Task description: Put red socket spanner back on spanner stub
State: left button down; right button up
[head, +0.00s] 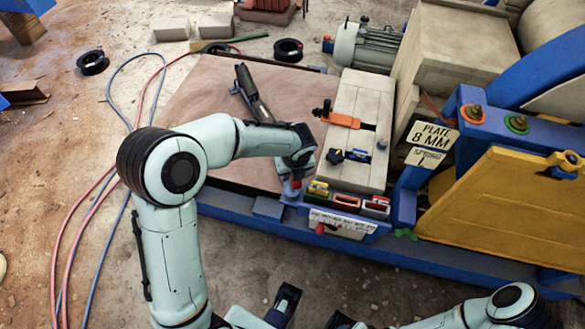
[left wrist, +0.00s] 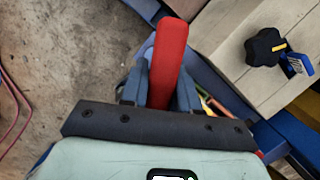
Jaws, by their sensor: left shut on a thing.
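My left gripper (head: 291,187) is low at the front edge of the blue frame, left of the coloured-part tray. In the left wrist view, my left gripper (left wrist: 160,88) is shut on the long red socket spanner (left wrist: 168,55). The spanner's flat red bar runs up between the fingers, and its lower part is hidden by the gripper. In the head view, only a small red patch shows at the fingers. I cannot clearly pick out the spanner stub. Dark parts of my right gripper (head: 312,308) show at the bottom edge, cut off, with the jaw state unclear.
A tray of coloured parts (head: 346,201) sits right of my left gripper, above a white scale plate (head: 340,222). A pale block (head: 362,105) carries a black knob (left wrist: 263,47) and a blue padlock-like part (left wrist: 296,64). A yellow panel (head: 500,210) stands at right.

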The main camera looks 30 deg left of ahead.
pick_arm(q)
jog(key=c, duration=0.8)
grip_release()
jog(key=shift+o, duration=0.2)
jog(key=p+v, duration=0.2)
jog(key=v, duration=1.1)
jog(key=shift+r, duration=0.25)
jog(key=shift+s+d, duration=0.1)
jog(key=shift+s, duration=0.05)
